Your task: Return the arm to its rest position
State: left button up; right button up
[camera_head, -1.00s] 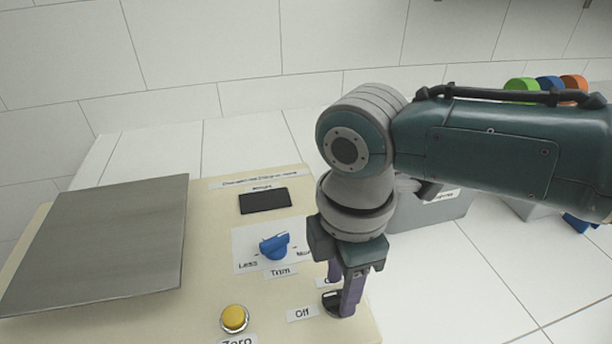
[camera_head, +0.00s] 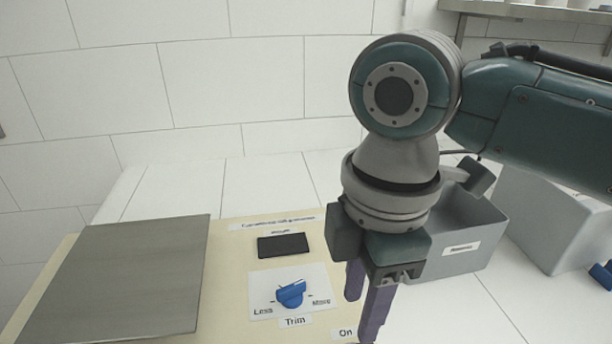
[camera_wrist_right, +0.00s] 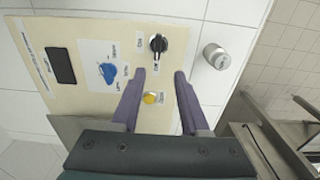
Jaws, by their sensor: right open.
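My right gripper (camera_head: 368,312) is open and empty, with purple fingers pointing down over the right edge of the cream panel (camera_head: 225,290). In the right wrist view its fingertips (camera_wrist_right: 159,78) are apart, with the black switch knob (camera_wrist_right: 158,43) beyond them. The yellow button (camera_wrist_right: 150,98) shows between the fingers. A wide gap separates fingers and panel in that view. In the head view the switch knob is not visible; only its "On" label (camera_head: 345,333) shows near the fingers. My left gripper is in neither view.
The panel carries a metal plate (camera_head: 125,278), a dark display (camera_head: 283,245) and a blue trim knob (camera_head: 291,294). A grey bin (camera_head: 465,235) stands behind the gripper, and another grey box (camera_head: 555,220) is at right. A grey can (camera_wrist_right: 216,55) stands beside the panel.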

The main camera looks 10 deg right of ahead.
jog(key=s+a+f+m+t+y, duration=0.1)
jog(key=s+a+f+m+y, duration=0.15)
jog(key=s+a+m, duration=0.45)
jog(key=s+d+r+m+t+h, duration=0.1)
jog(key=s+d+m, duration=0.35)
jog(key=d, duration=0.35)
jog(key=s+d+r+m+t+h, duration=0.1)
jog(key=s+d+m+t, duration=0.1)
jog(key=s+d+m, duration=0.4)
notch_tip(320, 180, up, 36)
jog(key=w+d+n+p, duration=0.1)
jog(key=d+p, duration=0.1)
jog(key=p, duration=3.4)
jog(key=shift+w+r+h, duration=0.2)
jog(key=shift+w+h, duration=0.1)
jog(key=shift+h, duration=0.05)
